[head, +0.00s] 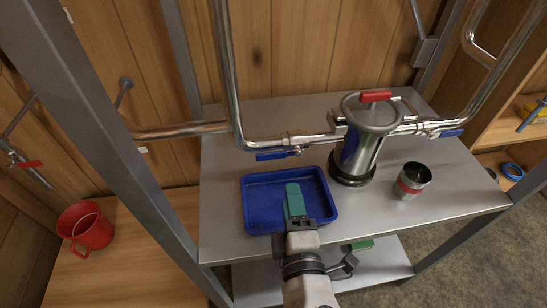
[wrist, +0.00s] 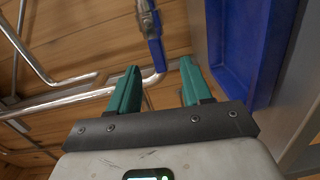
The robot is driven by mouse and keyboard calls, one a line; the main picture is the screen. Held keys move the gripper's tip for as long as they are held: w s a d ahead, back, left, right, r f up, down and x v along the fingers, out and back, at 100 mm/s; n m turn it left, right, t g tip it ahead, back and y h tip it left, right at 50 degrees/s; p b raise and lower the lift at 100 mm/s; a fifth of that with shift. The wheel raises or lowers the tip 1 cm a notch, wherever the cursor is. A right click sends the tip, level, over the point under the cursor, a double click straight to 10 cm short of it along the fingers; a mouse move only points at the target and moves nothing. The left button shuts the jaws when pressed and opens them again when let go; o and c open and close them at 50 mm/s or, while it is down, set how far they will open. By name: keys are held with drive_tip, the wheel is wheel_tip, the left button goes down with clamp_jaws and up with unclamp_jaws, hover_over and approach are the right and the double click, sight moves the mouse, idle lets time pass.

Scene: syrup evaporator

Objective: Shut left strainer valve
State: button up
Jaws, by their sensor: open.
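The metal strainer (head: 360,150) stands upright on the steel shelf, with a red handle (head: 375,96) on its lid. The left strainer valve (head: 292,139) sits on the pipe left of it. Its blue lever (head: 270,155) lies roughly along the pipe, pointing left. In the wrist view, the blue lever (wrist: 156,54) shows ahead, in line with the gap between my fingers. My gripper (head: 293,187) has teal fingers and is over the blue tray, short of the lever. In the wrist view my gripper (wrist: 160,68) is open and empty.
The blue tray (head: 326,216) lies under my gripper and fills the wrist view's right side. A right valve with a blue lever (head: 448,133) is beyond the strainer. A red-banded can (head: 412,181) stands right. Frame posts flank the shelf.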

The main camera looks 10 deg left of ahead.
sight(269, 158)
drive_tip(key=shift+n+y, duration=0.7)
drive_tip(key=x, duration=0.3)
drive_tip(key=a+x, duration=0.1)
drive_tip(key=x, duration=0.3)
drive_tip(key=a+p+x, duration=0.1)
drive_tip(key=x, duration=0.3)
drive_tip(key=shift+s+a+r, duration=0.15)
drive_tip(key=shift+s+r, duration=0.2)
drive_tip(key=shift+s, duration=0.05)
clamp_jaws()
